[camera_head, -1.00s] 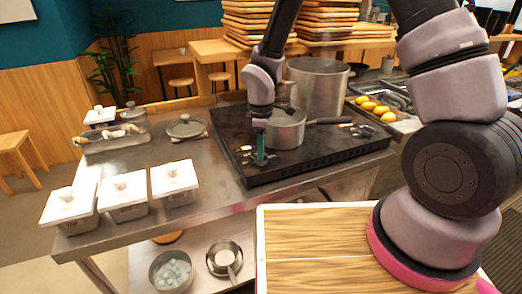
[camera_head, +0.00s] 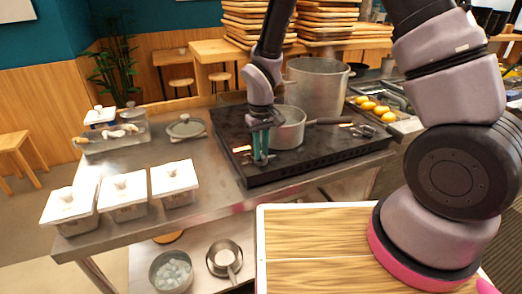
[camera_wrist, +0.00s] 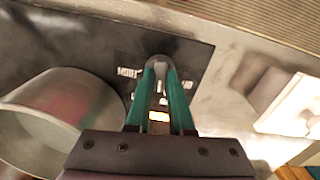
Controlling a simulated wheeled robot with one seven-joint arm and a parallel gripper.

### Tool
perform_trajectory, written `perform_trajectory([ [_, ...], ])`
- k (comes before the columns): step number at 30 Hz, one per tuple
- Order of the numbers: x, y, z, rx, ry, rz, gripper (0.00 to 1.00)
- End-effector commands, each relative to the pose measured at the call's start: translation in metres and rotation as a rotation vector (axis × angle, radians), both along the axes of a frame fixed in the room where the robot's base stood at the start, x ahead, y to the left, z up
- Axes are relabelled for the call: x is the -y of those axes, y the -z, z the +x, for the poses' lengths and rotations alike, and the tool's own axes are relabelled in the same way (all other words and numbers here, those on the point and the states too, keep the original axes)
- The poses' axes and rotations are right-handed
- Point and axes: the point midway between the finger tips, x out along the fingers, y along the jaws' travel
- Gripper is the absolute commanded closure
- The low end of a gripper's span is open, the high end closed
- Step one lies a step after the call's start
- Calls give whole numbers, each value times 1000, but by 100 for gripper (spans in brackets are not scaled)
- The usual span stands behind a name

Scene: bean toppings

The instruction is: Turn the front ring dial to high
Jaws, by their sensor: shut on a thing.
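The black stove (camera_head: 335,157) sits on the steel counter. My gripper (camera_head: 261,161) points down at the stove's near left end, its teal fingers close together. In the wrist view my gripper (camera_wrist: 160,80) has its fingers on either side of a small grey dial (camera_wrist: 159,62) and is shut on it. White lettering lies around the dial, partly hidden by the fingers; I cannot read which setting it points to. A small lit light (camera_wrist: 159,116) shows between the fingers. In the head view the fingers hide the dial.
A saucepan (camera_head: 289,130) stands on the stove close beside my gripper, also at left in the wrist view (camera_wrist: 60,110). A large pot (camera_head: 318,85) stands behind it. White lidded containers (camera_head: 175,182) line the counter's left. Counter between them and the stove is clear.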

Motion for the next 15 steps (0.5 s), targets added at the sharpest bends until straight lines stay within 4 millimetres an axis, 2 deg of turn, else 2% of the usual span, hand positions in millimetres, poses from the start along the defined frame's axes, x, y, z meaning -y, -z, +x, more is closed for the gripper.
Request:
perform_trajectory([
  [15,-1,-1,0,2,487,1,100],
])
